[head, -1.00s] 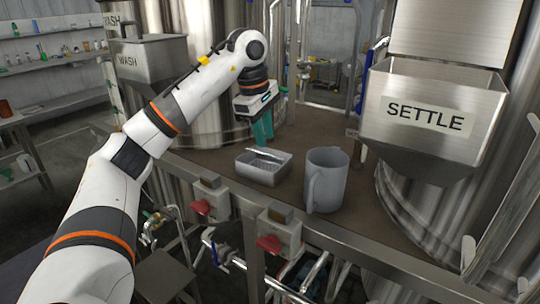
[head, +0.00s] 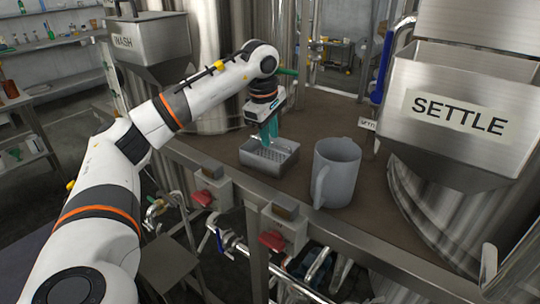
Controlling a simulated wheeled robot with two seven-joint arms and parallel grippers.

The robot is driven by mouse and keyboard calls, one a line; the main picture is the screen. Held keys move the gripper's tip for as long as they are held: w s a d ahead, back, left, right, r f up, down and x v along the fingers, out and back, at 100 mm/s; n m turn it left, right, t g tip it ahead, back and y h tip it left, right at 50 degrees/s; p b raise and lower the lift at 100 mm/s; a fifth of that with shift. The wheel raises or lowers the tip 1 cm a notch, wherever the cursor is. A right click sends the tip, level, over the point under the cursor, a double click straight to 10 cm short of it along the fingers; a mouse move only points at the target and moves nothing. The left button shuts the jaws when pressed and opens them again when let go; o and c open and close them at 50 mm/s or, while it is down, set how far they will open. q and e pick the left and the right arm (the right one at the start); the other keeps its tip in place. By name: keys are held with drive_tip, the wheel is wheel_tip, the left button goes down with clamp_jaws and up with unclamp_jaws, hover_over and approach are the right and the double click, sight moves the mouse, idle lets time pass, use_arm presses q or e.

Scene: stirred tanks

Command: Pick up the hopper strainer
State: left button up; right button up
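The hopper strainer appears to be the small grey metal basket with perforated walls (head: 280,165), standing upright on the brown deck in the middle of the head view. My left gripper (head: 268,139) points down over it, with its teal fingers at the basket's rim and partly over its inside. The fingers overlap in this view, so I cannot tell whether they are open or shut, or whether they touch the basket or its handle. My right gripper is not in view.
A grey jug (head: 337,175) stands just right of the basket. The SETTLE hopper (head: 455,115) is at the right and the WASH hopper (head: 150,45) at the back left. Red-knobbed boxes (head: 285,230) line the deck's front edge. Some deck behind the jug is clear.

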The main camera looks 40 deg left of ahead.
sight(270, 151)
use_arm(q)
drive_tip(key=f, duration=0.2)
drive_tip(key=w+f, duration=0.1)
drive_tip(key=shift+a+f, duration=0.25)
drive_tip(key=shift+f, duration=0.1)
drive_tip(key=shift+r, duration=0.1)
clamp_jaws()
